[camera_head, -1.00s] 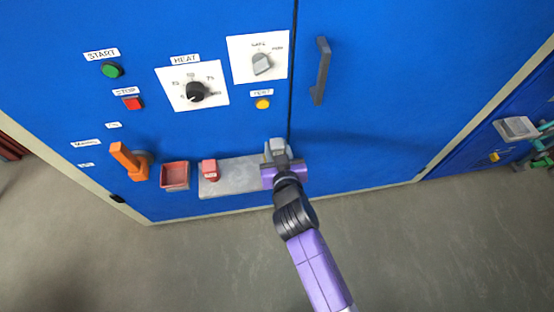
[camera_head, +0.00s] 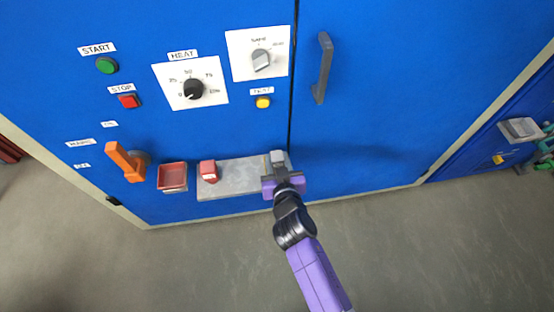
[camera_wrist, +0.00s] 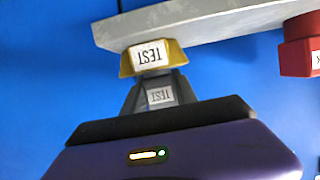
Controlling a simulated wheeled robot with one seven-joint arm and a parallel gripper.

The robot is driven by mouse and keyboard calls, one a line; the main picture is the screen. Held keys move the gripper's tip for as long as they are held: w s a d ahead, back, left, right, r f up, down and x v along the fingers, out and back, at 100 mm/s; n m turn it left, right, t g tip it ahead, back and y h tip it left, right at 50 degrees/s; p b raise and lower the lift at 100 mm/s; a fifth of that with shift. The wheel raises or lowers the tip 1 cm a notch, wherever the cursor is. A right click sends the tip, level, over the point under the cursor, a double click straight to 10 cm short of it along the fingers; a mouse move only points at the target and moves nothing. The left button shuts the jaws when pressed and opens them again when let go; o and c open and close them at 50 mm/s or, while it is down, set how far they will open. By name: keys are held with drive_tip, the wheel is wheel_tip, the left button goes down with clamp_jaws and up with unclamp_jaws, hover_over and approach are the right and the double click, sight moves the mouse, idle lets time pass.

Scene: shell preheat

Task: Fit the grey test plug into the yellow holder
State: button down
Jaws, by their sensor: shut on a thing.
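The grey test plug (camera_wrist: 160,95) carries a TEST label, which shows inverted in the wrist view. My gripper (camera_wrist: 160,112) is shut on it; the jaws hide its base. The yellow holder (camera_wrist: 153,56), also labelled TEST, sits at the end of the grey shelf (camera_wrist: 205,20). The plug's narrow end is right at the holder and lined up closely with it. I cannot tell whether it is inside or only against it. In the head view, my purple gripper (camera_head: 284,187) is at the right end of the shelf (camera_head: 235,180); the holder is mostly hidden there.
A red block (camera_head: 208,171) stands on the shelf, left of my gripper. A red tray (camera_head: 173,177) and an orange lever (camera_head: 125,162) are further left. A door handle (camera_head: 322,68) is above right. The blue panel right of the shelf is clear.

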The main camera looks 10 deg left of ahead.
drive_tip(key=c, duration=1)
unclamp_jaws()
drive_tip(key=shift+f, duration=0.2)
drive_tip(key=shift+o, duration=0.2)
drive_tip(key=shift+r+p, duration=0.4)
drive_tip(key=shift+r, duration=0.05)
drive_tip(key=v, duration=1.2)
drive_tip(key=shift+p, duration=0.4)
drive_tip(key=shift+f, duration=0.1)
drive_tip(key=s+d+r+m, duration=0.1)
drive_tip(key=s+d+r, duration=0.1)
drive_tip(key=s+d, duration=1.25)
drive_tip(key=s+d+r+m+t+h, duration=0.1)
drive_tip(key=s+d+r+m+h, duration=0.1)
drive_tip(key=s+d+r, duration=0.5)
drive_tip(key=s+r+h, duration=0.1)
drive_tip(key=s+r, duration=0.5)
drive_tip(key=s, duration=0.2)
drive_tip(key=shift+d+h, duration=0.2)
drive_tip(key=shift+h, duration=0.2)
